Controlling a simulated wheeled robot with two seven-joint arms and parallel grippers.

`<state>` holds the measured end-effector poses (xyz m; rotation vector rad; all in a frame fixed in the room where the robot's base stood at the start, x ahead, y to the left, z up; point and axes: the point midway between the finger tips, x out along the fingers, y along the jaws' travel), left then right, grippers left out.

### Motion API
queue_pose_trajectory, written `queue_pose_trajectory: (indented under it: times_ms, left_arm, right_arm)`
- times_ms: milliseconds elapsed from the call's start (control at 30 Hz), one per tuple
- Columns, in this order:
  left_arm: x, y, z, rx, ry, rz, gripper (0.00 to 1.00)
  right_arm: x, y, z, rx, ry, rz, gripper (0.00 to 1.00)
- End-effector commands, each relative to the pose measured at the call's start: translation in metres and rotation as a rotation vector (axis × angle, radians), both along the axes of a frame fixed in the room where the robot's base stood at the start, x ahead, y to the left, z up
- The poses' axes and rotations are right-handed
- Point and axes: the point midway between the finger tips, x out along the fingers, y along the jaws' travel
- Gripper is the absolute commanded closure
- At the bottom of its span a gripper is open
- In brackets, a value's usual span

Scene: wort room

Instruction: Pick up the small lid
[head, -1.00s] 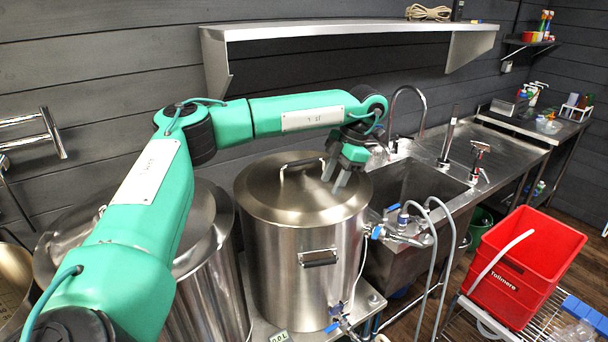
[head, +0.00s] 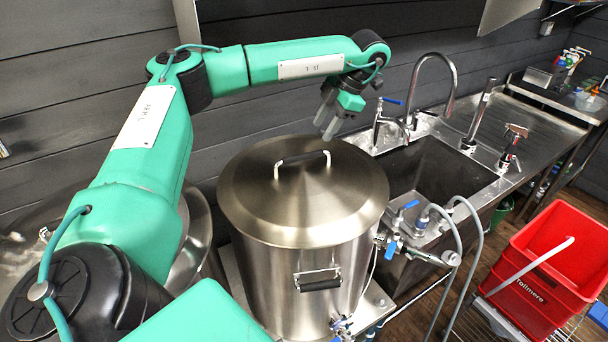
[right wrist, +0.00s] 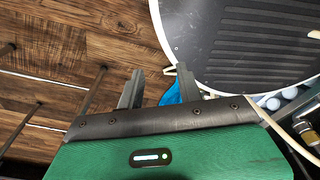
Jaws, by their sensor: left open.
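A round brushed-steel lid (head: 303,200) with a looped handle (head: 302,158) lies flat on a large steel pot (head: 285,285) in the middle of the head view. I cannot tell whether this is the small lid. My left gripper (head: 327,124) is open and empty, fingers pointing down. It appears above the lid's far right edge, apart from the handle. My right gripper (right wrist: 158,82) shows in the right wrist view, its two grey fingers apart. Something blue (right wrist: 172,92) lies behind them.
A second steel vessel (head: 198,235) is mostly hidden behind my left arm. A sink (head: 430,165) with a tall tap (head: 450,80) stands right of the pot. Red crates (head: 560,255) stand at the lower right. Hoses (head: 462,245) run between.

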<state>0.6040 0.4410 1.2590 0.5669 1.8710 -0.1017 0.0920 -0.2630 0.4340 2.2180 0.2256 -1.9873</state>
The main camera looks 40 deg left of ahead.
Motion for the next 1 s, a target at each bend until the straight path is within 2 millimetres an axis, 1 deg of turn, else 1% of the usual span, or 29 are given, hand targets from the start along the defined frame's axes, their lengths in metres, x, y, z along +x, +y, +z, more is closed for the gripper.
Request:
queue_pose_trajectory:
  times_ms: [33,100,200,300,500,567,667,833,1000]
  left_arm:
    - [-0.003,0.004,-0.009,-0.001,0.005,0.003,0.58]
    - [-0.005,0.007,-0.018,-0.001,0.005,0.002,0.58]
    - [-0.01,0.012,-0.031,-0.001,0.004,0.003,0.58]
    - [-0.012,0.015,-0.042,-0.001,0.004,0.002,0.58]
    - [-0.017,0.021,-0.055,-0.001,0.002,0.002,0.58]
    - [-0.017,0.021,-0.056,0.0,0.001,0.001,0.58]
    - [-0.018,0.022,-0.058,0.0,0.001,0.001,0.58]
    - [-0.024,0.028,-0.07,0.0,0.003,0.002,0.58]
    - [-0.032,0.036,-0.083,0.002,0.004,0.002,0.58]
  right_arm:
    - [-0.014,-0.008,-0.001,-0.009,0.017,0.0,0.64]
    - [-0.028,-0.017,-0.003,-0.019,0.036,0.0,0.64]
    - [-0.037,-0.021,-0.004,-0.024,0.048,0.0,0.64]
    - [-0.033,-0.015,-0.005,-0.017,0.042,-0.002,0.64]
    - [0.001,0.009,-0.004,0.011,-0.004,-0.005,0.64]
    - [0.005,0.012,-0.004,0.014,-0.008,-0.004,0.64]
    - [0.003,0.009,-0.004,0.011,-0.006,-0.003,0.64]
    - [-0.009,0.002,-0.003,0.002,0.011,-0.001,0.64]
    - [-0.018,-0.003,0.006,-0.004,0.022,0.001,0.64]
